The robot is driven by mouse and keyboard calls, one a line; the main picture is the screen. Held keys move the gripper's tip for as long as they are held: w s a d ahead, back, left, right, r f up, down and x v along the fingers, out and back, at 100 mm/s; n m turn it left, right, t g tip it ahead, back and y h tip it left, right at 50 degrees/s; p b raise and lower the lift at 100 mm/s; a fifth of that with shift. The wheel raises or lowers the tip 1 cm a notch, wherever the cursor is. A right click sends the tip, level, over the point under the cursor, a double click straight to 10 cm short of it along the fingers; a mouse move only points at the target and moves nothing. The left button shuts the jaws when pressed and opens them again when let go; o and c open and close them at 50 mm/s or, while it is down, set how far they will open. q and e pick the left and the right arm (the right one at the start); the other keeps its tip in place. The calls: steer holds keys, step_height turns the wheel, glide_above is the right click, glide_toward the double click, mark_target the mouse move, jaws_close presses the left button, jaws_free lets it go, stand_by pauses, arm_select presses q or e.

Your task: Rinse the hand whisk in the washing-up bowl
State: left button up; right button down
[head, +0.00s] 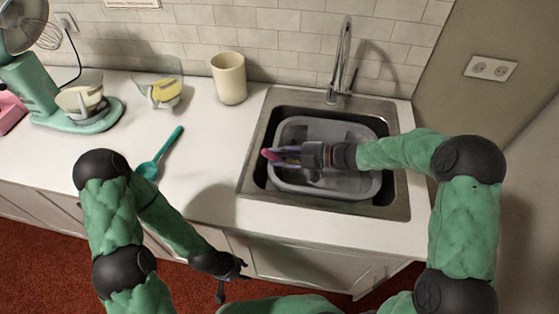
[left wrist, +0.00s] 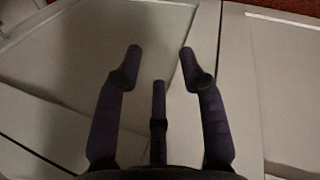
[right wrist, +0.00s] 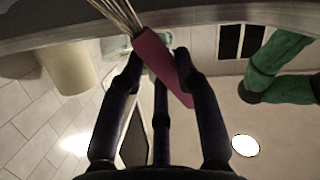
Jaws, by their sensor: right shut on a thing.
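The hand whisk has a pink handle (head: 268,154) and thin metal wires (right wrist: 118,12). My right gripper (head: 280,156) is shut on the handle, over the grey washing-up bowl (head: 335,192) in the sink. In the right wrist view the handle (right wrist: 162,66) lies slantwise between the fingers (right wrist: 160,58), and the wires run off the top edge. The head view hides the wires, so I cannot tell how deep they are in the bowl. My left gripper (head: 240,278) is low in front of the cabinets. Its fingers (left wrist: 160,58) are apart and empty in the left wrist view.
The sink (head: 258,180) has a tall tap (head: 342,60) behind it. A cream cup (head: 229,78), a teal spoon (head: 160,155), a glass bowl (head: 160,92) and a green stand mixer (head: 38,92) stand or lie on the counter to the left. The counter's front left of the sink is clear.

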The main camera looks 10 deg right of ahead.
steer(key=shift+r, duration=0.15)
stand_by(0.4)
step_height(320, 180, up, 19)
steer(key=p, duration=1.8)
stand_by(0.4)
steer(key=shift+r, duration=0.15)
stand_by(1.9)
step_height(320, 180, up, 4)
steer(key=p, duration=0.3)
steer(key=shift+p, duration=0.4)
steer(key=shift+a, duration=0.1)
